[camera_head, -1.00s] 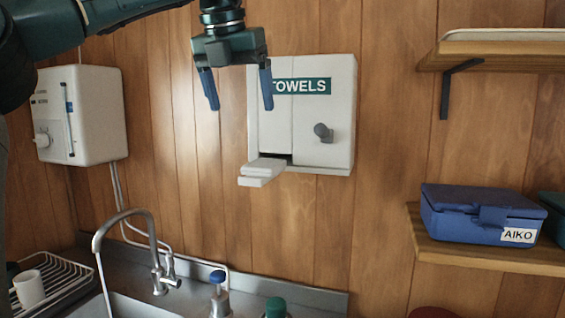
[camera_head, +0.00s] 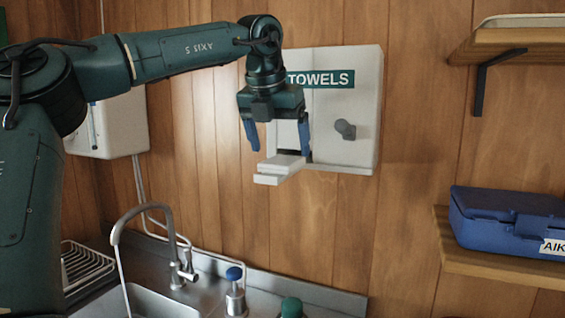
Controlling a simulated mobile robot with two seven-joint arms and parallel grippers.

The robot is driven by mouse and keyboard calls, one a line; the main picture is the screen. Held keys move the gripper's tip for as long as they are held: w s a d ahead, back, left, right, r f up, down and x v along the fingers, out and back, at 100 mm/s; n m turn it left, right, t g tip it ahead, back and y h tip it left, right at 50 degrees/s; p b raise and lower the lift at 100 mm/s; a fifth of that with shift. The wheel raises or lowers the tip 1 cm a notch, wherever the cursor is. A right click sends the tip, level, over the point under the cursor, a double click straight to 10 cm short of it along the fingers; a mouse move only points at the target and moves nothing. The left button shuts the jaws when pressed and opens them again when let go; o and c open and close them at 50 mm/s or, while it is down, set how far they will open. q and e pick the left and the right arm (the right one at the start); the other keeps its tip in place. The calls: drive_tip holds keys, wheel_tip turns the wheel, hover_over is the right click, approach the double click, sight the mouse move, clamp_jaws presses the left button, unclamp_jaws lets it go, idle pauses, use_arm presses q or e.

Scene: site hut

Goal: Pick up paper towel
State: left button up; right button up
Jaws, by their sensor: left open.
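A white towel dispenser (camera_head: 358,100) marked TOWELS hangs on the wooden wall, with a grey knob (camera_head: 345,129) on its front. White folded paper towel (camera_head: 280,168) sticks out at its lower left, seemingly on a small ledge. My left gripper (camera_head: 278,150) points down in front of the dispenser's left part. Its two blue fingers are spread and empty, with the tips just above the paper towel. I cannot tell whether they touch it. My left arm hides part of the dispenser's upper left. My right gripper is not in view.
A steel sink with a curved tap (camera_head: 150,220) lies below, beside a dish rack (camera_head: 85,266). A blue-topped bottle (camera_head: 235,290) and a green-capped one (camera_head: 291,307) stand at its edge. A blue box (camera_head: 500,222) sits on the lower right shelf (camera_head: 490,262).

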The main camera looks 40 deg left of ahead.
sight(282, 160)
use_arm(q)
drive_tip(key=x, duration=0.3)
drive_tip(key=shift+w, duration=0.1)
drive_tip(key=shift+c, duration=0.5)
drive_tip(key=c, duration=0.9)
drive_tip(key=shift+c, duration=0.2)
drive_tip(key=shift+r, duration=0.15)
